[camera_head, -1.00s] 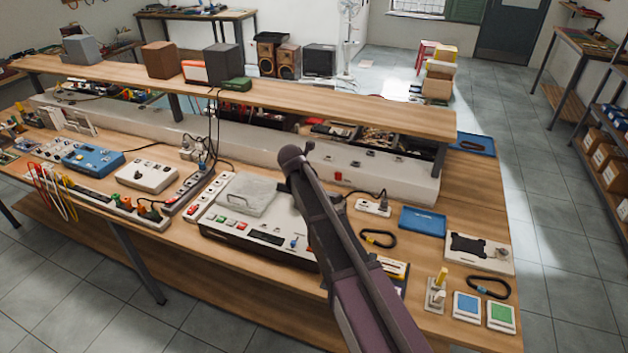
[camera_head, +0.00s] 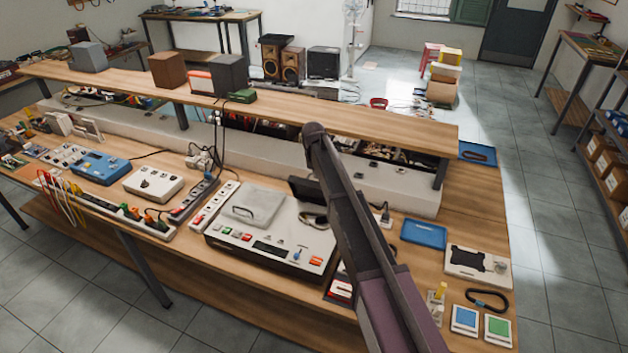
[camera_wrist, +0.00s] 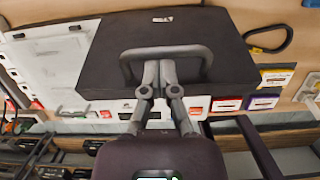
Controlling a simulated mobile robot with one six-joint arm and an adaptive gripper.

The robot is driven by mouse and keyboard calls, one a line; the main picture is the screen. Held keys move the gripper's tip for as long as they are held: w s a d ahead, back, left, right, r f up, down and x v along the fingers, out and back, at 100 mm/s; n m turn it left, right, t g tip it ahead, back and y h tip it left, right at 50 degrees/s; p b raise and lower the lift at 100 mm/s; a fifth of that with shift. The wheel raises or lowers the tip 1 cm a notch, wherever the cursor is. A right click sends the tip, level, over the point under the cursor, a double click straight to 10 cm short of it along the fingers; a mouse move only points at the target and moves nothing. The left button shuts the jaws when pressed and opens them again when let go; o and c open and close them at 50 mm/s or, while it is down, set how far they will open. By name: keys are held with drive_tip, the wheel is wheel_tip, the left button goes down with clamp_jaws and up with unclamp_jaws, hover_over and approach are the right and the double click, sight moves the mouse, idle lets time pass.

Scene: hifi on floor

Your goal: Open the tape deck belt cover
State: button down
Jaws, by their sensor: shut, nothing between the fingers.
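The pale tape deck (camera_head: 268,243) sits on the bench, with a grey handled lid (camera_head: 262,204) down on its left part. The dark belt cover (camera_head: 303,188) stands raised at the deck's back right, partly hidden by my arm. A belt-like loop (camera_head: 312,218) shows in front of it. In the wrist view the dark cover (camera_wrist: 165,25) fills the upper middle, its BELT label upside down. My gripper (camera_wrist: 160,68) is shut, its fingertips at the middle of the cover's grey handle (camera_wrist: 203,52). Contact with the handle is unclear. The fingers are hidden in the head view.
A raised wooden shelf (camera_head: 290,116) runs behind the deck. A power strip (camera_head: 190,196) with cables lies left of it. To the right are a blue tray (camera_head: 424,233), a black loop (camera_head: 487,300) and blue and green pads (camera_head: 466,318). Floor in front is clear.

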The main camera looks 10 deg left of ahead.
drive_tip(key=shift+w+d+f, duration=0.1)
drive_tip(key=shift+w+d, duration=0.05)
drive_tip(key=shift+w, duration=0.8)
drive_tip(key=shift+w+d+f, duration=0.1)
drive_tip(key=shift+w+d, duration=0.05)
drive_tip(key=shift+w, duration=0.75)
drive_tip(key=shift+w+d, duration=0.15)
drive_tip(key=shift+w, duration=0.8)
drive_tip(key=shift+r, duration=0.1)
drive_tip(key=w+r+p, duration=0.4)
drive_tip(key=r+p, duration=0.4)
drive_tip(key=shift+d+r, duration=0.3)
drive_tip(key=shift+r, duration=0.1)
drive_tip(key=shift+p, duration=0.3)
drive_tip(key=shift+d, duration=0.1)
drive_tip(key=s+d+f+m+b, duration=0.4)
drive_tip(key=s+d+m, duration=0.7)
drive_tip(key=s, duration=0.2)
drive_tip(key=s+d+f+m+g+b, duration=0.1)
drive_tip(key=s+d+f+m+b, duration=0.2)
drive_tip(key=s+d+m, duration=0.8)
drive_tip(key=s+d+f+m+g+b, duration=0.1)
drive_tip(key=s+d+f+m+b, duration=0.3)
drive_tip(key=s+d+m, duration=0.8)
drive_tip(key=s+d, duration=0.1)
drive_tip(key=s, duration=0.4)
drive_tip(key=shift+f+b, duration=0.3)
drive_tip(key=shift+f, duration=0.1)
